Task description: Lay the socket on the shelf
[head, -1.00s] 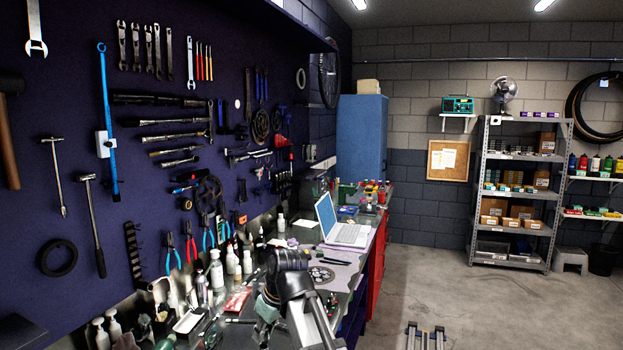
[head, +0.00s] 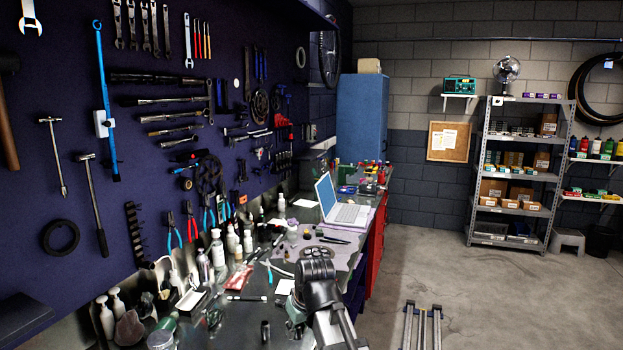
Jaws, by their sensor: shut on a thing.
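My arm's wrist shows low in the middle of the head view, above the bench. My gripper (head: 297,312) hangs below it, mostly hidden by my own arm. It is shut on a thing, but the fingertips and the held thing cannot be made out. I cannot identify the socket for sure. A small dark cylinder (head: 265,330) stands on the bench left of my gripper, too small to name. A grey metal shelf unit (head: 553,178) with several levels stands far off at the right, holding boxes and small goods.
The workbench (head: 243,333) is crowded with bottles, tools and an open laptop (head: 343,207). A dark tool wall (head: 60,90) runs along the left. The concrete floor (head: 440,275) right of the bench is mostly clear.

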